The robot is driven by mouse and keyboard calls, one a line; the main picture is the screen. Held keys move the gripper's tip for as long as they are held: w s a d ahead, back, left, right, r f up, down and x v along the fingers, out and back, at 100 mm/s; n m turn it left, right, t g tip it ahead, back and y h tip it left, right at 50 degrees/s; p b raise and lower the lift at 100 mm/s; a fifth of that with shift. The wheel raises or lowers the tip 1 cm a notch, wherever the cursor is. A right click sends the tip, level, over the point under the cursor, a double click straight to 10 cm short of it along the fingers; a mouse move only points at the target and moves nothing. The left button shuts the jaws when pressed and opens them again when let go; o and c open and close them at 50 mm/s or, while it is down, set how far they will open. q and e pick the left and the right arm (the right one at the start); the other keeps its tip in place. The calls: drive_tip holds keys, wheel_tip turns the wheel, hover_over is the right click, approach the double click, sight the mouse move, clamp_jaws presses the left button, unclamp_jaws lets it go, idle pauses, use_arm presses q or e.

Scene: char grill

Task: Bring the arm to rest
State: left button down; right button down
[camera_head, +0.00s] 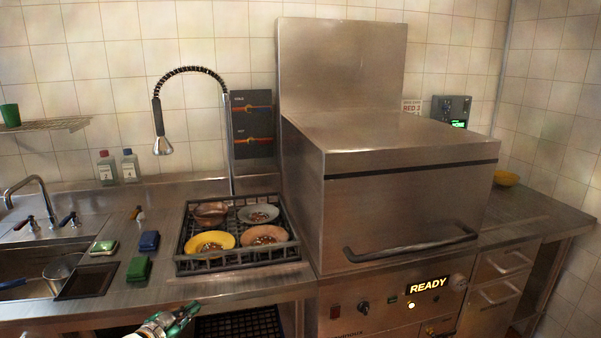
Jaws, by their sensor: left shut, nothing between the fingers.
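My left gripper (184,313) is at the bottom of the head view, low in front of the counter's front edge. Its fingers look closed together, and I see nothing held between them. It is apart from the dish rack and the counter items. My right gripper is not in the view.
A dish rack (238,268) with several dishes stands on the steel counter (185,287). A large steel machine (400,205) with a lit READY display is to its right. The sink (25,275) is at left, with sponges beside it. A spray hose (158,120) hangs above.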

use_arm(q)
drive_tip(key=s+d+f+n+g, duration=0.35)
drive_tip(key=s+d+f, duration=0.4)
drive_tip(key=f, duration=0.25)
drive_tip(key=s+d+f+n+g, duration=0.2)
drive_tip(key=s+d+f+g, duration=0.3)
drive_tip(key=s+f, duration=0.45)
drive_tip(key=s+d+f+n+g, duration=0.1)
drive_tip(key=s+f+n+g, duration=0.1)
drive_tip(key=s, duration=0.8)
drive_tip(key=s+d+f+n+g+y, duration=0.1)
drive_tip(key=s+d+f+n+g, duration=0.1)
drive_tip(key=s, duration=0.9)
wheel_tip(320, 180, down, 3)
drive_tip(key=shift+r+n+g, duration=0.1)
drive_tip(key=shift+n+g, duration=0.45)
drive_tip(key=shift+n, duration=0.1)
